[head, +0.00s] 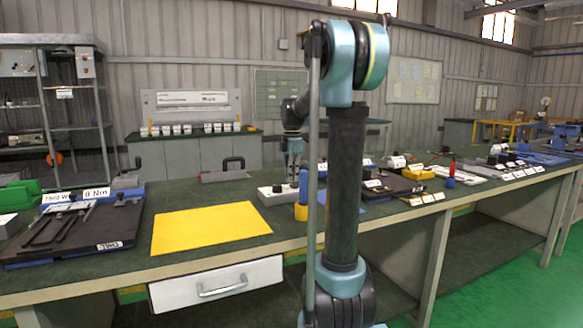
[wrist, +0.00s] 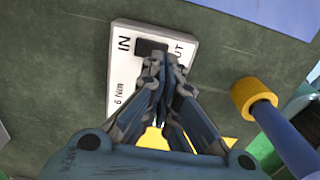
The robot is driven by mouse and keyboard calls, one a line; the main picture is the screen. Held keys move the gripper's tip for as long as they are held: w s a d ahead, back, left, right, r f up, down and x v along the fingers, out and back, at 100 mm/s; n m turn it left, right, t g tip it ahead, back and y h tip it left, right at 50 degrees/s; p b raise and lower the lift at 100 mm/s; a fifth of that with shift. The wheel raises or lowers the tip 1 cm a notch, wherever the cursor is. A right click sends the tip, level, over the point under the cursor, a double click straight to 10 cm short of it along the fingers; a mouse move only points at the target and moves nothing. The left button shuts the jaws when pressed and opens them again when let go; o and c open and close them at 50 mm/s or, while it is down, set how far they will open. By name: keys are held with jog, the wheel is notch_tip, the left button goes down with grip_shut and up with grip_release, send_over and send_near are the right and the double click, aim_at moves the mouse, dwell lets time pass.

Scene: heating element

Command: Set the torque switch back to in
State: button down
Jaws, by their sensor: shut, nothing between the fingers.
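The torque switch is a white box (wrist: 119,68) lettered IN on the left, OUT on the right and "6 Nm" along its lower left side. Its dark rocker (wrist: 151,47) shows between the two words, just past my fingertips. My gripper (wrist: 160,60) is shut and empty, with its tips over or at the rocker. I cannot tell whether they touch it, and the OUT lettering is partly covered. In the head view the white box (head: 268,195) sits on the bench, with my gripper (head: 293,178) pointing down above it.
A blue-handled tool with a yellow collar (wrist: 254,98) stands close to the right of the switch. A yellow mat (head: 208,229) lies left of it on the green bench. A dark fixture board (head: 75,236) is at far left. Several fixtures and labels crowd the bench to the right.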

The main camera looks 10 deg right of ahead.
jog(key=shift+f, duration=0.95)
jog(key=shift+s+f+t, duration=0.15)
jog(key=shift+f+t, duration=0.1)
jog(key=shift+t, duration=0.15)
jog(key=shift+w+a+r, duration=0.15)
jog(key=shift+w+r, duration=0.15)
jog(key=shift+w, duration=0.45)
notch_tip(320, 180, up, 14)
jog(key=s, duration=0.2)
jog(key=shift+s+d+f, duration=0.2)
jog(key=shift+s+d, duration=0.1)
jog(key=shift+d, duration=0.05)
